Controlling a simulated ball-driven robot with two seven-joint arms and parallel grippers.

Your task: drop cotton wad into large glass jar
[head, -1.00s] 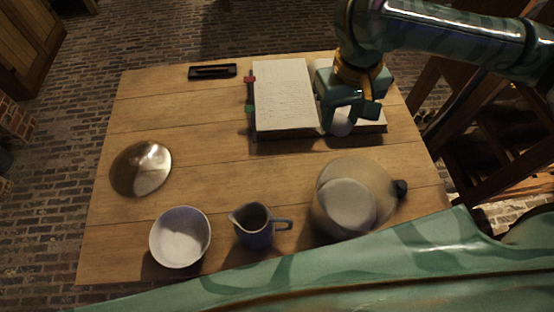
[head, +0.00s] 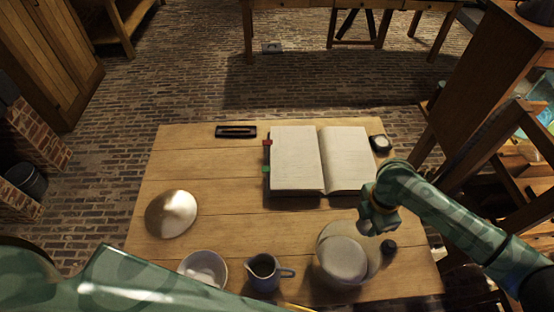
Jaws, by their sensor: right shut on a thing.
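The large glass jar (head: 327,272) stands at the front right of the table, rounded and see-through, with a pale round area inside and a black knob at its right. My right gripper (head: 378,221) is just above the jar's upper right edge. It is shut on the cotton wad, of which little can be made out here. I cannot tell whether the wad is over the jar's opening. My left arm crosses the lower left corner; its gripper is out of view.
On the wooden table (head: 230,215) are an open book (head: 295,160), a black tray (head: 236,132), a shiny metal dome (head: 171,214), a white bowl (head: 203,268), a dark jug (head: 263,274) close left of the jar, and a small round dark pot (head: 380,143). The middle is clear.

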